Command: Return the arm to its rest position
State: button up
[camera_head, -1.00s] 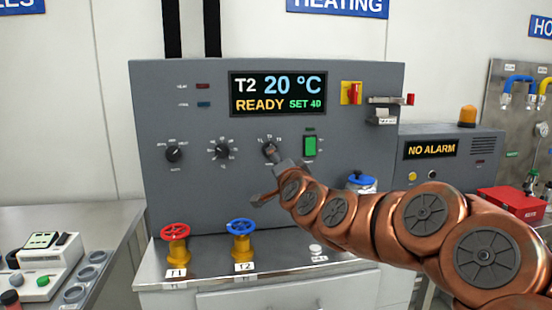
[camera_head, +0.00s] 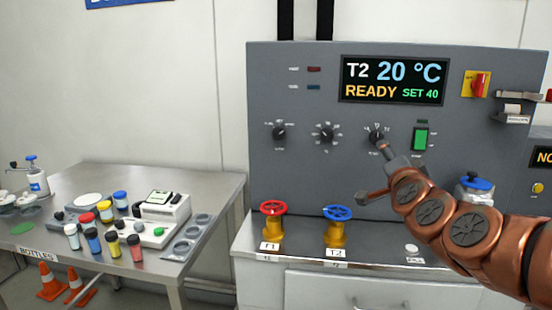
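My copper-coloured arm (camera_head: 470,230) reaches in from the right, in front of the grey heating panel (camera_head: 290,190). My gripper (camera_head: 371,172) is open, with its two dark fingers spread apart and nothing between them. The upper fingertip overlaps the lower edge of the rightmost black knob (camera_head: 376,134); I cannot tell whether they touch. The lower finger points left, above the blue valve wheel (camera_head: 337,212). The display (camera_head: 394,80) reads T2 20 °C, READY, SET 40.
A red valve wheel (camera_head: 273,208) stands left of the blue one. A blue-lidded vessel (camera_head: 475,189) stands behind my arm. At left, a table (camera_head: 215,185) holds coloured bottles and a white device (camera_head: 160,212). Orange cones (camera_head: 50,282) stand beneath it. The bench front is clear.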

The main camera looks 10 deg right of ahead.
jog(key=a+f+n+g+y+p, duration=0.1)
jog(key=a+f+n+g+y, duration=0.15)
jog(key=a, duration=0.45)
jog(key=a+f+n+g+y+p, duration=0.1)
jog(key=a+f+n+y+p, duration=0.1)
jog(key=a+f+n+y, duration=0.35)
jog(key=s+a+f+n+g+p, duration=0.2)
jog(key=s+a+f+g, duration=0.25)
jog(key=s+a, duration=0.45)
jog(key=s+f+n+g+p, duration=0.1)
jog(key=s+f+g, duration=0.1)
jog(key=s, duration=0.7)
jog(key=s+a+f+n+g+h+p, duration=0.1)
jog(key=s+f+n+g, duration=0.1)
jog(key=s+g, duration=0.3)
jog(key=s+a+f+n+g+p, duration=0.1)
jog(key=s+f+n+g, duration=0.1)
jog(key=s, duration=1.1)
jog(key=shift+a+f+g+h+p, duration=0.15)
jog(key=shift+f+g+h+p, duration=0.35)
jog(key=shift+g, duration=0.6)
jog(key=shift+f, duration=0.1)
